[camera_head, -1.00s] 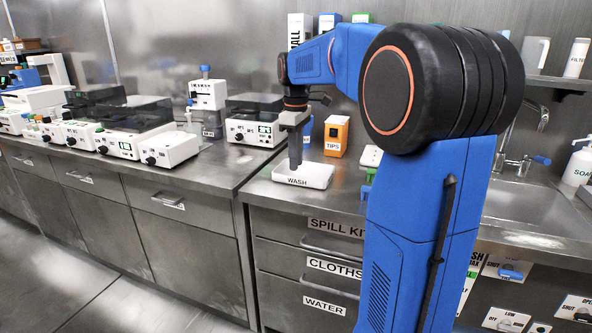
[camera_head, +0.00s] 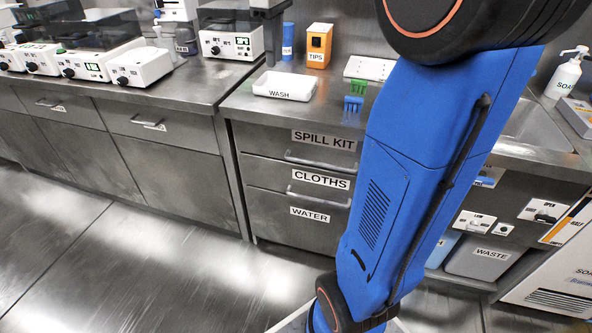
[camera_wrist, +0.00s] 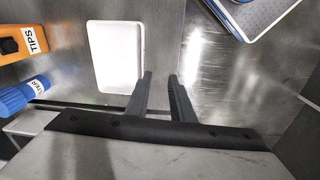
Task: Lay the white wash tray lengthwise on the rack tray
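The white wash tray (camera_head: 284,86), shallow and labelled WASH, lies flat on the steel counter near its front edge. In the wrist view the tray (camera_wrist: 117,55) is left of the fingers. My gripper (camera_wrist: 159,88) is open, with bare counter showing between its two dark fingers. The left finger overlaps the tray's lower right corner in that view; I cannot tell whether it touches. I cannot clearly identify the rack tray; a white dotted panel (camera_head: 369,68) lies right of the wash tray.
An orange TIPS box (camera_head: 319,45) and a blue cylinder (camera_head: 288,42) stand behind the tray. Green and blue pieces (camera_head: 355,95) are to its right. White instruments (camera_head: 139,68) line the left counter. A sink (camera_head: 537,125) is at right.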

